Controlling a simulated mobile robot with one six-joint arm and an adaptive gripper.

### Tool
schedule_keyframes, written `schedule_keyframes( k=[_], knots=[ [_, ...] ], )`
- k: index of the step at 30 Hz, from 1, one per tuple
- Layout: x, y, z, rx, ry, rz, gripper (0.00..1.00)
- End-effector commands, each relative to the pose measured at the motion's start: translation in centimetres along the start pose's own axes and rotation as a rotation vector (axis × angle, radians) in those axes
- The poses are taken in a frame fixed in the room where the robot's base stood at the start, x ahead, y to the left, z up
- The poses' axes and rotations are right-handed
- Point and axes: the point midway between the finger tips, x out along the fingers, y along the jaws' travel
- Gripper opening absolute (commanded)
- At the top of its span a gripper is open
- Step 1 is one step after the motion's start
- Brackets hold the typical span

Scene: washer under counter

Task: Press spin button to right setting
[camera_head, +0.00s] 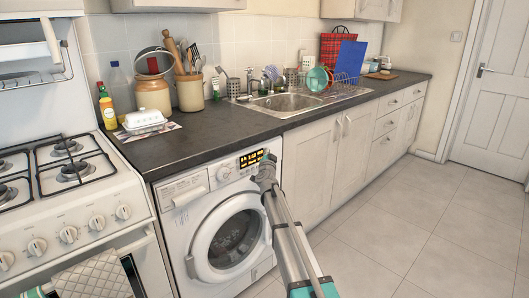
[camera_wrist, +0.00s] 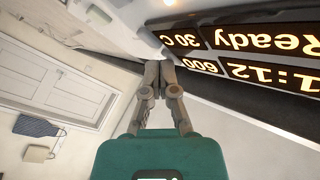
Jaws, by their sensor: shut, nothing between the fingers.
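The white washing machine (camera_head: 178,240) stands under the counter, its round door shut. Its black display (camera_head: 249,159) with lit orange text sits at the top right of its front, left of a part hidden by my gripper. In the wrist view the display (camera_wrist: 250,55) is rotated and reads "Ready", "30 C", "1:12" and "600". A round dial (camera_head: 223,174) is left of the display. My gripper (camera_head: 268,158) is shut and empty, close to the panel's right end. In the wrist view its fingertips (camera_wrist: 160,70) point towards the machine front beside the display. I cannot make out the spin button.
The dark countertop (camera_head: 215,125) runs above the machine, with a sink (camera_head: 290,103) and jars. A gas stove (camera_head: 70,200) stands to the left, white cupboards (camera_head: 325,165) to the right. The tiled floor (camera_head: 420,220) is clear towards the white door (camera_head: 495,85).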

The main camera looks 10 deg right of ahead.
Motion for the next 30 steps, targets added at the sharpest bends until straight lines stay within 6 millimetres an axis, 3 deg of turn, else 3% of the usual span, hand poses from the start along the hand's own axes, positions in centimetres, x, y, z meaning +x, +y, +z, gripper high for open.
schedule_keyframes(
  k=[30],
  knots=[
    [-1.6,1.2,-1.1,0.000,0.000,0.000,0.00]
  ],
)
